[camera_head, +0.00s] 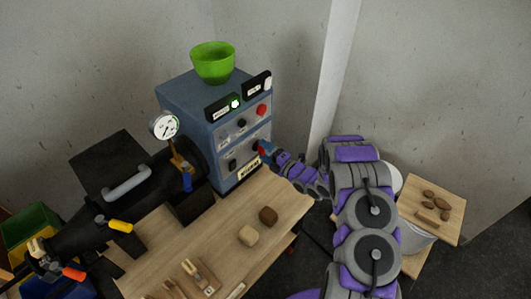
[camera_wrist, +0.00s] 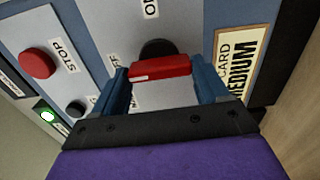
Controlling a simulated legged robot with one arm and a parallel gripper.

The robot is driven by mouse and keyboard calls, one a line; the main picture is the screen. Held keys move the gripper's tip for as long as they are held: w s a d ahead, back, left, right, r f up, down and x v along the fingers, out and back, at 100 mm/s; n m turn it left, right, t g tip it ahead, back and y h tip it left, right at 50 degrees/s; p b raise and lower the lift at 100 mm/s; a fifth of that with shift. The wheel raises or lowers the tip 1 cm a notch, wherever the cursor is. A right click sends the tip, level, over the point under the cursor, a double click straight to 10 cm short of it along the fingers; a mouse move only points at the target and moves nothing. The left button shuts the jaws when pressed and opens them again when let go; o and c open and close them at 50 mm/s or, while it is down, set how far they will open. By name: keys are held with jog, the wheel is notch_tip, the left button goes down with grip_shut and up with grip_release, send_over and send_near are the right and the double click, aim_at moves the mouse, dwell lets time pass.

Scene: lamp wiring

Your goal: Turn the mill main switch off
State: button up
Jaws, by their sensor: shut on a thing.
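The main switch shows in the wrist view as a red bar handle (camera_wrist: 160,70) on a round black base (camera_wrist: 157,48). It sits on the light panel of the blue mill cabinet (camera_head: 187,97). My gripper (camera_wrist: 163,77) is shut on the red handle, with one blue finger at each end of it. In the head view my gripper (camera_head: 267,149) reaches the lower right of the cabinet front and mostly hides the switch.
A red STOP button (camera_wrist: 38,63) and a lit green light (camera_wrist: 47,116) are on the panel. A MEDIUM card (camera_wrist: 240,65) is close to the right finger. A green bowl (camera_head: 212,64) tops the cabinet. A wooden bench (camera_head: 215,235) with two lumps lies in front.

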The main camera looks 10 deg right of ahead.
jog(key=shift+s+a+f, duration=0.1)
jog(key=shift+s+f, duration=0.05)
jog(key=shift+f, duration=0.15)
jog(key=o, duration=0.8)
jog(key=shift+o, duration=1.3)
jog(key=shift+r, duration=0.15)
jog(key=p+v, duration=0.1)
jog(key=v, duration=1.6)
jog(key=shift+d+p, duration=0.2)
jog(key=shift+p, duration=0.2)
